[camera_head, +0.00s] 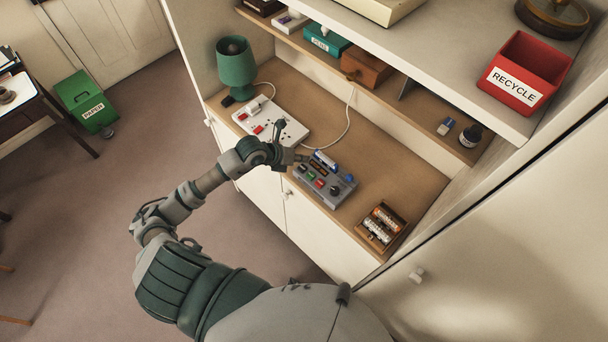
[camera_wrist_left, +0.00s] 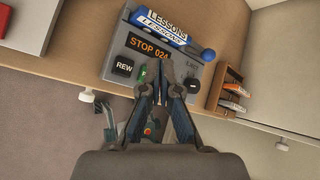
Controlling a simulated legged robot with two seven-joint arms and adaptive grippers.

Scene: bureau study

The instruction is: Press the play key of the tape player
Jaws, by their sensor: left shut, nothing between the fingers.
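The grey tape player (camera_head: 345,186) lies on the wooden shelf of the bureau. In the left wrist view the tape player (camera_wrist_left: 208,75) has a blue-and-white "LESSONS" cassette (camera_wrist_left: 170,32) and a display (camera_wrist_left: 149,47) reading "STOP 024". Below the display are a black REW key (camera_wrist_left: 122,66) and a green key (camera_wrist_left: 150,68), whose label is hidden. My left gripper (camera_head: 301,158) reaches in over the player's left end. In the wrist view its shut, empty fingertips (camera_wrist_left: 168,66) appear just right of the green key and cover part of the row. Contact cannot be told. My right gripper is not in view.
A white socket panel (camera_head: 270,125) and a green lamp (camera_head: 236,68) stand left of the player. A wooden tray of batteries (camera_head: 380,228) lies to its right. The upper shelf carries a red RECYCLE bin (camera_head: 525,72). Bare shelf lies behind the player.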

